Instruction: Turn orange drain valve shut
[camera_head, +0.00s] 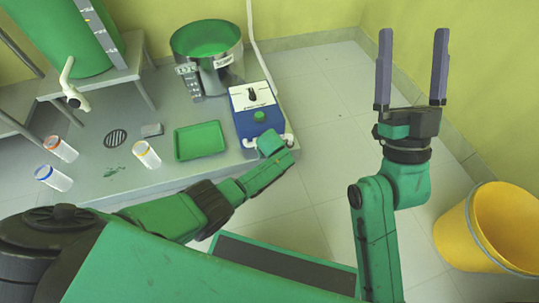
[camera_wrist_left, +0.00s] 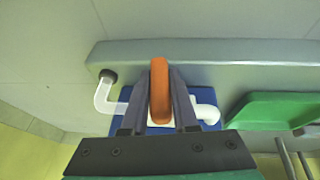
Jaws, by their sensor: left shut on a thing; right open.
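The orange drain valve handle (camera_wrist_left: 159,92) stands upright in the left wrist view, between white pipe ends. My left gripper (camera_wrist_left: 163,76) is shut on it, with one dark finger on each side. In the head view my left gripper (camera_head: 271,144) is at the front of a blue unit (camera_head: 245,125) and hides the handle there. White pipe ends (camera_head: 289,141) show beside the gripper. My right gripper (camera_head: 412,45) is open and empty, raised at the right with its fingers up.
A green tray (camera_head: 201,140) lies left of the blue unit on the grey bench. Small jars (camera_head: 147,154) stand further left. A steel pot with a green lid (camera_head: 207,40) is behind. A yellow bucket (camera_head: 458,232) stands at the right; the floor between is clear.

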